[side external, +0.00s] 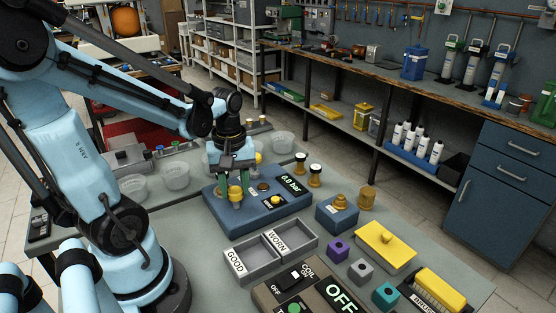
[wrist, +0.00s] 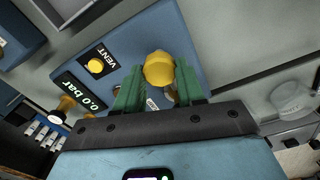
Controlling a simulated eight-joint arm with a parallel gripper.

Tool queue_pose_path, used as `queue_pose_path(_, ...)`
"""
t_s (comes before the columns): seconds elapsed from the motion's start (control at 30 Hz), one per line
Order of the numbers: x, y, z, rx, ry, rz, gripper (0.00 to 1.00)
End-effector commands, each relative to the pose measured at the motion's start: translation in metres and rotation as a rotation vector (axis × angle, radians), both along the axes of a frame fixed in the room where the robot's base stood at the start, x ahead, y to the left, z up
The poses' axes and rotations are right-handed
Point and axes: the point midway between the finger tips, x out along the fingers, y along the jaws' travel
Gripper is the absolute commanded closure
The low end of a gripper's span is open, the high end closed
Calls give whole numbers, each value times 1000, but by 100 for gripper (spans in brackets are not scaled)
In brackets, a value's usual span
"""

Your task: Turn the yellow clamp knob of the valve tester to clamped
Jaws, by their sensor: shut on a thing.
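The valve tester (side external: 262,216) is a blue box on the bench, with a display reading 0.0 bar (side external: 291,184). Its blue top also shows in the wrist view (wrist: 150,35). The yellow clamp knob (side external: 235,193) stands at the left end of the tester in the side view. In the wrist view the knob (wrist: 158,67) sits between the green fingertips. My gripper (wrist: 158,82) points down over the tester and is shut on the knob. The fingers hide part of the knob's sides, and I cannot read its clamp setting.
A yellow VENT button (wrist: 96,66) is beside the display. A grey tray (side external: 270,245) marked GOOD and WORN stands in front of the tester. Brass-coloured valves (side external: 315,175) stand behind it. Clear bowls (side external: 175,177) are to the left. A control box reading OFF (side external: 310,290) is nearer.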

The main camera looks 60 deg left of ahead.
Motion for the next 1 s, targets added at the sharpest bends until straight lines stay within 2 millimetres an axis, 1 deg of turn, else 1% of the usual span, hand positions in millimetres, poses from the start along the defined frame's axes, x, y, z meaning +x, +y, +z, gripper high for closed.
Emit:
queue_pose_path(0.33,0,0,0,0,-2,4,92)
queue_pose_path(0.37,0,0,0,0,-2,4,57)
queue_pose_path(0.5,0,0,0,1,-1,3,36)
queue_pose_path(0.83,0,0,1,0,0,2,36)
queue_pose_path(1.0,0,0,12,0,0,2,36)
